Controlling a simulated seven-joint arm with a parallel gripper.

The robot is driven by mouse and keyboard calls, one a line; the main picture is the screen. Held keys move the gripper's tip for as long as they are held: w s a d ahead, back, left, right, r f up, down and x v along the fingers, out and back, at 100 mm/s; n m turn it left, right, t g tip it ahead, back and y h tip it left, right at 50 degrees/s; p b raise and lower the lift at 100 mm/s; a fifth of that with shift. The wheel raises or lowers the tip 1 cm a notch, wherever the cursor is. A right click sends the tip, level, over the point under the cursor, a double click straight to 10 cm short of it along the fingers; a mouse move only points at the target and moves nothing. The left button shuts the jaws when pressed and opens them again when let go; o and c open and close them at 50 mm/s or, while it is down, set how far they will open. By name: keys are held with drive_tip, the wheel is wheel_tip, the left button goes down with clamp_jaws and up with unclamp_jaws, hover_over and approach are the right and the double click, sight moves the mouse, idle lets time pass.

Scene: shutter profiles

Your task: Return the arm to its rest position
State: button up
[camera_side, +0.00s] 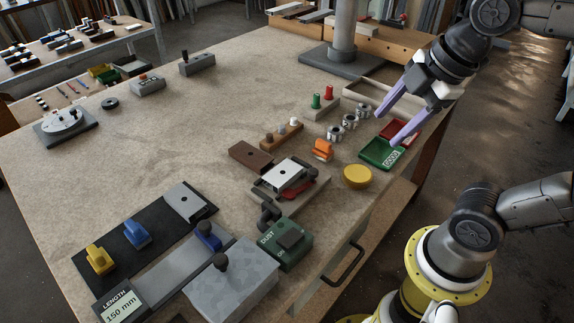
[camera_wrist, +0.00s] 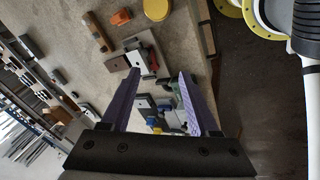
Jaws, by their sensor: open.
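My gripper (camera_side: 387,129) is open, its two purple fingers spread wide with nothing between them. In the side view it hangs at the upper right, in the air by the green tray (camera_side: 371,156) marked GOOD and the red tray (camera_side: 411,133). Its exact height over them is hard to tell. In the wrist view my gripper (camera_wrist: 160,78) looks along the bench, with the small metal profile on its fixture between and beyond the fingers. That metal profile (camera_side: 281,175) rests on a fixture near the bench middle in the side view.
A yellow disc (camera_side: 357,175), an orange block (camera_side: 322,149), and red and green buttons (camera_side: 322,100) stand near the trays. A green DUST box (camera_side: 286,245) and a LENGTH display (camera_side: 121,306) are at the front. The bench's back-left middle (camera_side: 210,110) is clear.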

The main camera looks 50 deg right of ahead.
drive_tip(key=s+f+m, duration=0.1)
drive_tip(key=m, duration=0.3)
drive_tip(key=f+m, duration=0.1)
drive_tip(key=m, duration=0.3)
drive_tip(key=s+f+m, duration=0.1)
drive_tip(key=m, duration=0.3)
drive_tip(key=shift+s+f+t, duration=0.3)
drive_tip(key=shift+t, duration=0.1)
